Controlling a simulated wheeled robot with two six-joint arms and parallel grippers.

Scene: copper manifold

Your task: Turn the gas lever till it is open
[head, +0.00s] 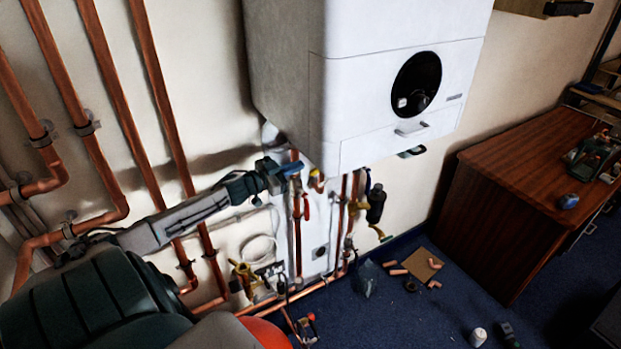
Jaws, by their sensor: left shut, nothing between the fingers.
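My left gripper (281,170) reaches in from the left and is shut and empty. Its tip is just below the lower left edge of the white boiler (375,100), at the copper pipes under it. A small blue part shows right at the fingertips; I cannot tell whether they touch it. A yellow fitting, which may be the gas lever (317,181), sits just right of the gripper under the boiler. Its handle is too small to read as open or closed. A red lever (306,210) is on a pipe below. My right gripper is not in view.
Tall copper pipes (110,85) run down the wall at left. Brass valves (246,277) and a dark cylindrical fitting (376,203) crowd the pipework. Loose copper pieces lie by a cardboard square (422,264) on the blue floor. A wooden desk (520,185) stands at right.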

